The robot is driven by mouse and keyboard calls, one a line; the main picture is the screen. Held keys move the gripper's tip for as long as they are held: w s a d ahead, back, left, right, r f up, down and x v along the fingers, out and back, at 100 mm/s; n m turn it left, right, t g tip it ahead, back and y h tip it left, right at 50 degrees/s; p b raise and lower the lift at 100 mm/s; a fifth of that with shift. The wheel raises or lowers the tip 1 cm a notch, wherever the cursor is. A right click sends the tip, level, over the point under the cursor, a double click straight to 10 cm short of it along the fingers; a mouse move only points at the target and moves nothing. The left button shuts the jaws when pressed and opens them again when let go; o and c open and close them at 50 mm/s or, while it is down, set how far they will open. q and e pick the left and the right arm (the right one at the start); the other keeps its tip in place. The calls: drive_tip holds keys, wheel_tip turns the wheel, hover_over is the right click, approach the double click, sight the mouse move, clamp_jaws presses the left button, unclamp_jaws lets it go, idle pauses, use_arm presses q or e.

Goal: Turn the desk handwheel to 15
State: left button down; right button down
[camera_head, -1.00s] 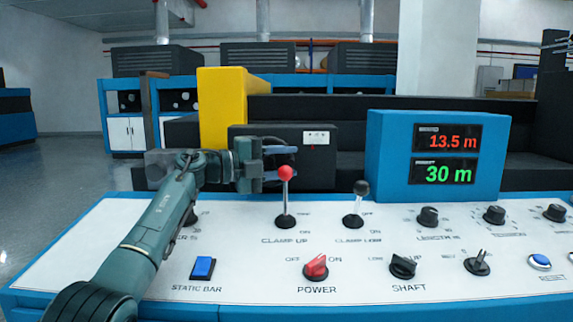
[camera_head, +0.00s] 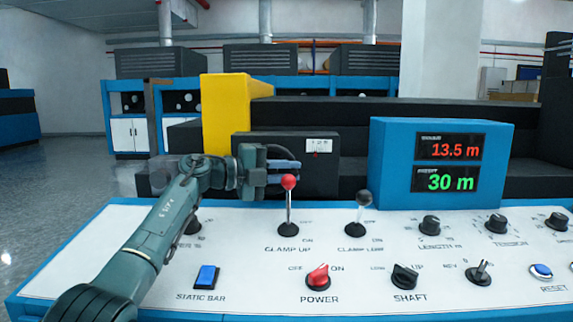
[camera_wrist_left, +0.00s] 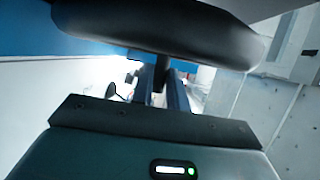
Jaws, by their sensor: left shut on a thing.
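My left gripper (camera_head: 286,165) is above and behind the desk panel, pointing right, just above and beyond the red ball of the CLAMP UP lever (camera_head: 289,183). I cannot pick out the handwheel for certain. A dark control (camera_head: 192,227) beside a partly covered label ending in "%" is half hidden by my left arm. The display (camera_head: 449,147) reads 13.5 m in red.
The display's green line reads 30 m. The CLAMP LOW lever (camera_head: 362,200) stands right of the red one. The POWER switch (camera_head: 318,276), SHAFT knob (camera_head: 405,275), LENGTH knob (camera_head: 429,225) and blue STATIC BAR button (camera_head: 206,275) sit on the white panel. A yellow post (camera_head: 224,115) rises behind.

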use_arm(q)
drive_tip(key=y+p, duration=0.1)
drive_tip(key=p, duration=0.2)
drive_tip(key=shift+r+g, duration=0.3)
drive_tip(key=y+p, duration=0.1)
drive_tip(key=p, duration=0.1)
drive_tip(key=m+y+p, duration=0.1)
drive_tip(key=p, duration=0.2)
drive_tip(key=shift+f+g, duration=0.3)
drive_tip(key=shift+f, duration=0.05)
drive_tip(key=shift+f+y+p, duration=0.2)
drive_tip(key=shift+y+p, duration=0.2)
drive_tip(key=shift+p, duration=0.35)
drive_tip(key=shift+f+m+p, duration=0.15)
drive_tip(key=shift+m+p, duration=0.15)
drive_tip(key=shift+p, duration=0.2)
drive_tip(key=shift+a+f+y+p, duration=0.1)
drive_tip(key=shift+f+y+p, duration=0.3)
drive_tip(key=shift+y+p, duration=0.5)
drive_tip(key=shift+f, duration=0.15)
use_arm(e)
drive_tip(key=r, duration=0.1)
drive_tip(key=r+g, duration=0.1)
drive_tip(key=r, duration=0.1)
drive_tip(key=r+m+g, duration=0.1)
drive_tip(key=shift+a+r+h, duration=0.15)
drive_tip(key=shift+a+h, duration=0.15)
use_arm(q)
drive_tip(key=shift+g, duration=0.3)
